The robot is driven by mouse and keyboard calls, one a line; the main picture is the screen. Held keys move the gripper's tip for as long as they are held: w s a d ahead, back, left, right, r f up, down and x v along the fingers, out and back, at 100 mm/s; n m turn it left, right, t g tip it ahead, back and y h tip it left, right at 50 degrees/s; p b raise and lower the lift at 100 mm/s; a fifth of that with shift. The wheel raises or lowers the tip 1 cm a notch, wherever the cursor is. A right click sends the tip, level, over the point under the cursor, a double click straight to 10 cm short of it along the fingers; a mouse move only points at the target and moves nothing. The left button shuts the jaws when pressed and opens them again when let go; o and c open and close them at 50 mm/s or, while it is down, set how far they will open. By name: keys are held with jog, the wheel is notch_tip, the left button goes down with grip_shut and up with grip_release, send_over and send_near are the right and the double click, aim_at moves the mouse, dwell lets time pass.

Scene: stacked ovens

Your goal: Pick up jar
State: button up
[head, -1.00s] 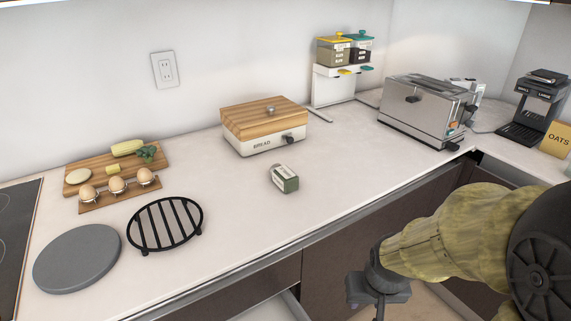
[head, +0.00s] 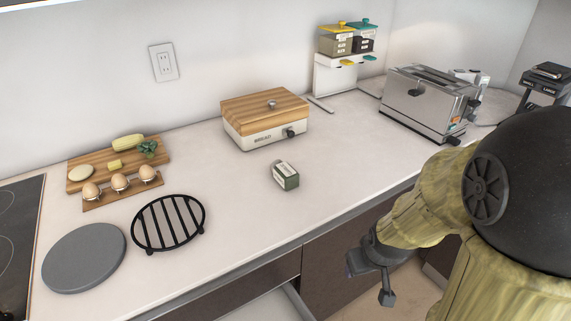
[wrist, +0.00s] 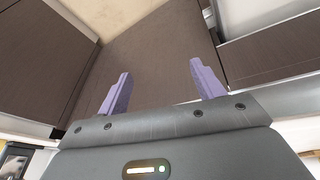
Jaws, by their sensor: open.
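A small green and white container (head: 286,175) lies on the counter in front of the bread box; it is the only loose jar-like thing, but I cannot tell for sure that it is the jar. My gripper (head: 372,281) is in front of the counter edge, below and to the right of this container, well apart from it. In the wrist view my gripper (wrist: 160,72) is open, with nothing between its two purple fingers. The wrist view faces dark cabinet fronts and does not show the container.
A bread box (head: 265,120) stands behind the container. A black trivet (head: 168,223), a grey round plate (head: 84,258) and a food board (head: 88,183) are at left. A toaster (head: 425,105) and a rack with lidded canisters (head: 343,42) are at right. Counter around the container is clear.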

jog(key=w+r+n+t+p, duration=0.3)
jog(key=w+n+p, duration=0.25)
jog(key=n, duration=0.45)
jog(key=w+r+n+t+p, duration=0.25)
jog(key=w+n+p, duration=0.3)
jog(key=n, duration=0.35)
jog(key=a+r+n+t+y+p, duration=0.2)
jog(key=a+r+n+y+p, duration=0.3)
jog(key=n, duration=1.5)
jog(key=a+r+y, duration=0.2)
jog(key=a+r, duration=0.1)
jog(key=a, duration=0.2)
jog(key=shift+w+r+n+y, duration=0.15)
jog(key=shift+n+y, duration=0.25)
jog(key=shift+a, duration=0.15)
